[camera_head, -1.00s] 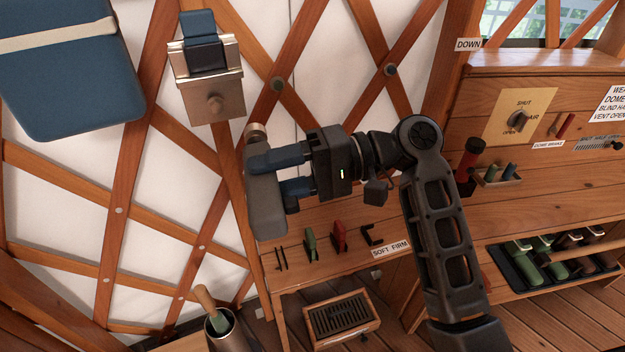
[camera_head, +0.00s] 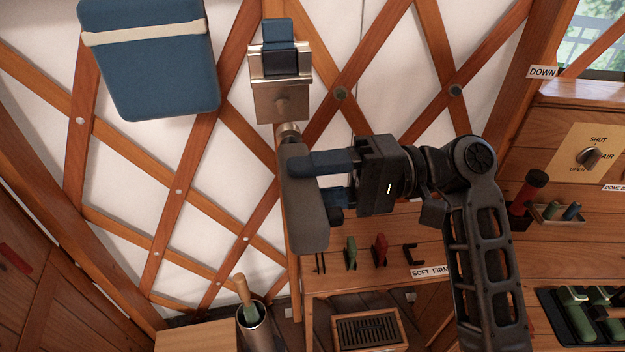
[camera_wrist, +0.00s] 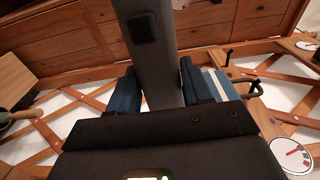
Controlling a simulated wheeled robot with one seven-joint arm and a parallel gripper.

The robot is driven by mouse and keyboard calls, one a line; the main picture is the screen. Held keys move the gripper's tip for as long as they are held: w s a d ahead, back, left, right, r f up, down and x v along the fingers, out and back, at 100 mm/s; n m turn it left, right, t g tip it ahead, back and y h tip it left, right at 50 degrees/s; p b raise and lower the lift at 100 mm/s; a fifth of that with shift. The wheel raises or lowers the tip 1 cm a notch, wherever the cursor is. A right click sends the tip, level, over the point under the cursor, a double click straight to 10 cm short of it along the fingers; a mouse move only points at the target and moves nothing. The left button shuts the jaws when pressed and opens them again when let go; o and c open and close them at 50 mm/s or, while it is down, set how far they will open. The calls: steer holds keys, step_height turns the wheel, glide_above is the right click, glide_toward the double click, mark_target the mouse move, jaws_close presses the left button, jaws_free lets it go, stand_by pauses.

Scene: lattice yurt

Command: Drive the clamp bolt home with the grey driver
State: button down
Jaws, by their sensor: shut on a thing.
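The grey driver (camera_head: 306,208) is upright in my gripper (camera_head: 325,178), whose blue fingers are shut on its body. The driver's round brass-coloured nose (camera_head: 288,132) points up, just below the metal clamp. In the wrist view the grey driver (camera_wrist: 158,65) stands between the blue fingers (camera_wrist: 160,85). The metal clamp (camera_head: 266,106) is on a lattice slat, with a blue block (camera_head: 280,35) at its top.
A blue padded pouch (camera_head: 160,65) with a cream strap hangs at upper left. A shelf at lower right of the driver carries green (camera_head: 350,253) and red (camera_head: 380,250) clips. A metal canister (camera_head: 256,330) with a wooden-handled tool stands below. Lattice slats surround the clamp.

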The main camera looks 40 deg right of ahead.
mark_target(304, 149)
steer(key=shift+w+d, duration=0.55)
steer(key=shift+w, duration=0.55)
steer(key=shift+w+d, duration=0.55)
steer(key=shift+w, duration=0.5)
steer(key=shift+w+d, duration=0.55)
steer(key=shift+w, duration=0.55)
steer(key=shift+r+p, duration=0.1)
steer(key=shift+p, duration=0.6)
steer(key=shift+w+d+p, duration=0.25)
steer(key=shift+w+p, duration=0.2)
steer(key=shift+w, duration=0.1)
steer(key=shift+w+d+p, duration=0.25)
steer(key=shift+w+p, duration=0.15)
steer(key=shift+w, duration=0.1)
stand_by(1.6)
steer(key=shift+w+d+p, duration=0.15)
steer(key=shift+w+p, duration=0.05)
steer(key=shift+p, duration=0.15)
stand_by(1.0)
